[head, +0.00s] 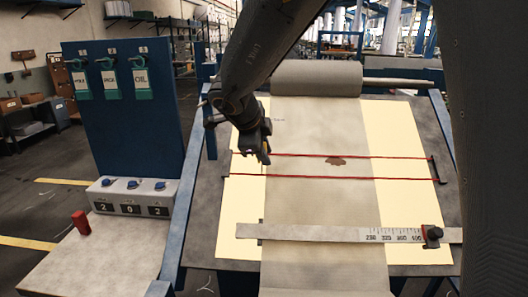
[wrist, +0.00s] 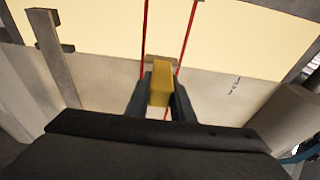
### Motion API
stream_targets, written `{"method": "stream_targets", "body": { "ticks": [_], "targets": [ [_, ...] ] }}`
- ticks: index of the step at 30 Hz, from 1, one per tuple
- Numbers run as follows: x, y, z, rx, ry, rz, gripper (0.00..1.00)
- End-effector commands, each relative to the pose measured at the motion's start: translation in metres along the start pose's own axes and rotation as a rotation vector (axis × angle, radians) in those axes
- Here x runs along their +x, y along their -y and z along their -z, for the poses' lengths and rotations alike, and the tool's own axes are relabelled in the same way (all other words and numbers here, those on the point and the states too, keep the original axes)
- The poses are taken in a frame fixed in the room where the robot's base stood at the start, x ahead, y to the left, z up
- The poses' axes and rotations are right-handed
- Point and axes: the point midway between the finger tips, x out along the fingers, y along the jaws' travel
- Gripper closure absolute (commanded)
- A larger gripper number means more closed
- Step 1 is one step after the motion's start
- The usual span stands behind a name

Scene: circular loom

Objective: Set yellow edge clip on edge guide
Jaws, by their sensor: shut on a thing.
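My gripper (wrist: 160,98) is shut on the yellow edge clip (wrist: 161,82), a small upright block between the fingers. In the head view my gripper (head: 264,158) is over the left edge of the fabric strip, by the upper red line; the clip cannot be made out there. In the wrist view a small grey-brown piece (wrist: 150,60) lies at the fabric edge just beyond the clip, between the red lines; it may be the edge guide. The clip partly covers it, and I cannot tell whether they touch.
The grey fabric (head: 310,210) runs down from a roll (head: 316,77) and bears a brown stain (head: 336,161). Two red lines (head: 340,178) cross it. A ruler bar (head: 340,234) spans it below. A blue panel (head: 125,110) and a counter box (head: 130,197) stand left.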

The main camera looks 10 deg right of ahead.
Motion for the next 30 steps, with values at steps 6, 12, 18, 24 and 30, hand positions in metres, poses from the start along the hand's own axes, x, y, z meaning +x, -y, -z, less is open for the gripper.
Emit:
{"method": "stream_targets", "body": {
  "ticks": [6, 12, 18, 24, 30],
  "targets": [
    [0.006, 0.000, -0.001, 0.000, 0.000, -0.001, 1.00],
    [0.009, 0.000, -0.002, 0.001, 0.000, -0.001, 1.00],
    [0.009, 0.000, -0.002, 0.001, 0.000, 0.000, 1.00],
    [0.010, 0.000, -0.002, 0.001, 0.000, -0.001, 1.00],
    [0.013, 0.000, -0.003, 0.001, -0.001, -0.001, 1.00]
  ]
}}
